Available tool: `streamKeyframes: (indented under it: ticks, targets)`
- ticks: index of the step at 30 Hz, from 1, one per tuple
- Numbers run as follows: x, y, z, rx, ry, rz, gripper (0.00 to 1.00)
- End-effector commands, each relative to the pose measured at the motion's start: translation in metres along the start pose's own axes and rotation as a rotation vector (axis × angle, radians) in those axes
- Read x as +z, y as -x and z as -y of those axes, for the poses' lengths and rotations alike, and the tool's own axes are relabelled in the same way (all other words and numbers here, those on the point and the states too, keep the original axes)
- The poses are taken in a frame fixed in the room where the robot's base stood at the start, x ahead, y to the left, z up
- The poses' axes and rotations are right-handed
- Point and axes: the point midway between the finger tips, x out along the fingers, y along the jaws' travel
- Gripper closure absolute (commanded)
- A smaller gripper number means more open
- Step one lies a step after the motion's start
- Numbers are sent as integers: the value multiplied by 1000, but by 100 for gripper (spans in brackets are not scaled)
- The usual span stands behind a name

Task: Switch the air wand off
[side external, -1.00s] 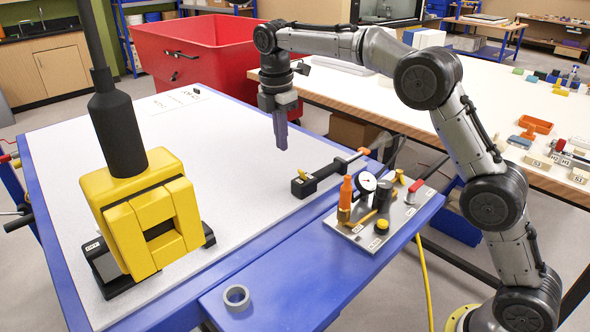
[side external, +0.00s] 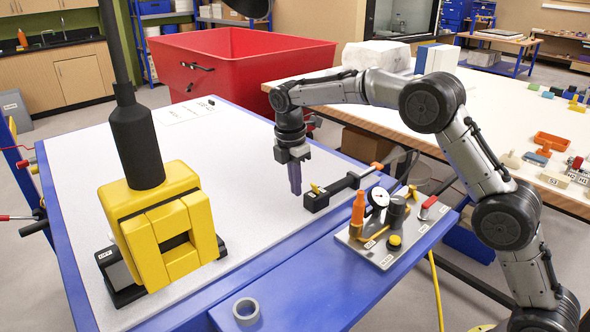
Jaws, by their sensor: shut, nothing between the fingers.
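A black bar-shaped tool (side external: 340,187), which looks like the air wand, lies on the white tabletop near its right edge. It has a small yellow lever (side external: 317,188) at its near end and an orange piece (side external: 377,166) at its far end. I cannot tell the lever's on or off position. My gripper (side external: 296,193) points down, shut and empty, just left of the lever. I cannot tell whether it touches the tool.
A metal panel (side external: 408,244) right of the tool carries an orange bottle (side external: 358,208), a gauge (side external: 378,197) and a red-handled valve (side external: 429,203). A large yellow block device (side external: 150,215) stands at left. A grey ring (side external: 246,311) lies in front. A red bin (side external: 240,62) stands behind.

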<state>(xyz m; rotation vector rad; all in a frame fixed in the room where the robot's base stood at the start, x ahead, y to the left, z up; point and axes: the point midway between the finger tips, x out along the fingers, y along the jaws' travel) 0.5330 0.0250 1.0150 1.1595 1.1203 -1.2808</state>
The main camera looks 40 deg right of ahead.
Motion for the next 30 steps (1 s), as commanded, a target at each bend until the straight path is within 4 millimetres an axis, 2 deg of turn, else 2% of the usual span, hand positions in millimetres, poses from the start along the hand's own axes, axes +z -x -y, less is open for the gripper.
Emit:
streamKeyframes:
  ticks: [1,5,6,9,13,30]
  targets:
    - [0,-11,1,-6,0,1,100]
    - [0,-35,1,-4,0,0,100]
    - [10,-28,0,3,-4,0,100]
    - [23,-23,0,2,-3,0,100]
    - [33,-19,0,1,-2,0,100]
    - [39,-17,0,0,0,-8,100]
